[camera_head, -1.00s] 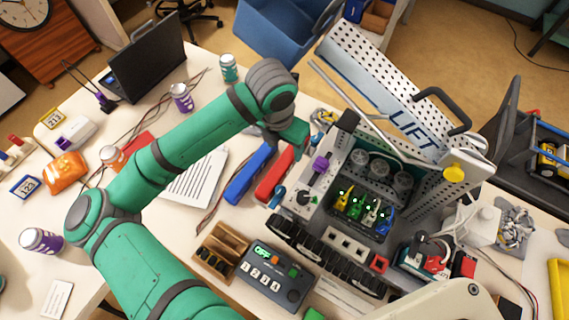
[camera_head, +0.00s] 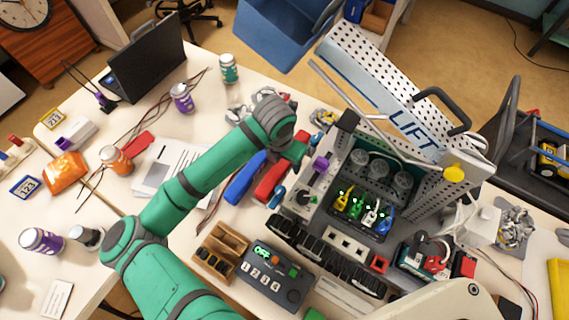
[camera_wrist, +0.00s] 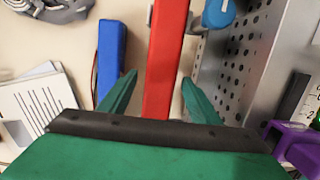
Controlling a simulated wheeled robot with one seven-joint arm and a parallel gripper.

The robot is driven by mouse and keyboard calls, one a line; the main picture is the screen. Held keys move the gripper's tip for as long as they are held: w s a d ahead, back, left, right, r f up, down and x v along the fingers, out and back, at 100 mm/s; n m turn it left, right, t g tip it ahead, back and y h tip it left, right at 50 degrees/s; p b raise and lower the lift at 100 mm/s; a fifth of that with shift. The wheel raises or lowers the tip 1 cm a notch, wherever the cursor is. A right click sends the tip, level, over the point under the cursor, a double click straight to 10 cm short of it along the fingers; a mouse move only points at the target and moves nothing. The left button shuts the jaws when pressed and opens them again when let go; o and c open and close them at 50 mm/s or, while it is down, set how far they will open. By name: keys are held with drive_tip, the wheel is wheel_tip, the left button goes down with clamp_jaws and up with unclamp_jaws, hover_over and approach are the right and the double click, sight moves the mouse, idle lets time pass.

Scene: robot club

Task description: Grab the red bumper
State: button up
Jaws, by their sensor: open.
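The red bumper (camera_head: 268,183) is a long red bar lying on the white table, left of the lift robot. It also shows in the wrist view (camera_wrist: 166,60), running lengthwise between my two green fingers. My gripper (camera_wrist: 160,92) is open, with one finger on each side of the red bar. I cannot tell how far above the bar the fingers are. In the head view my wrist hides the bar's far end, and my fingertips are not clear there.
A blue bar (camera_head: 243,178) lies close along the left of the red one. The lift robot's perforated metal side (camera_wrist: 235,70) stands close on the right, with a blue round part (camera_wrist: 218,13) near the bar. A control box (camera_head: 275,275) and a wooden tray (camera_head: 222,240) sit in front.

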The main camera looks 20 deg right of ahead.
drive_tip(key=c, duration=1.3)
drive_tip(key=shift+r, duration=0.1)
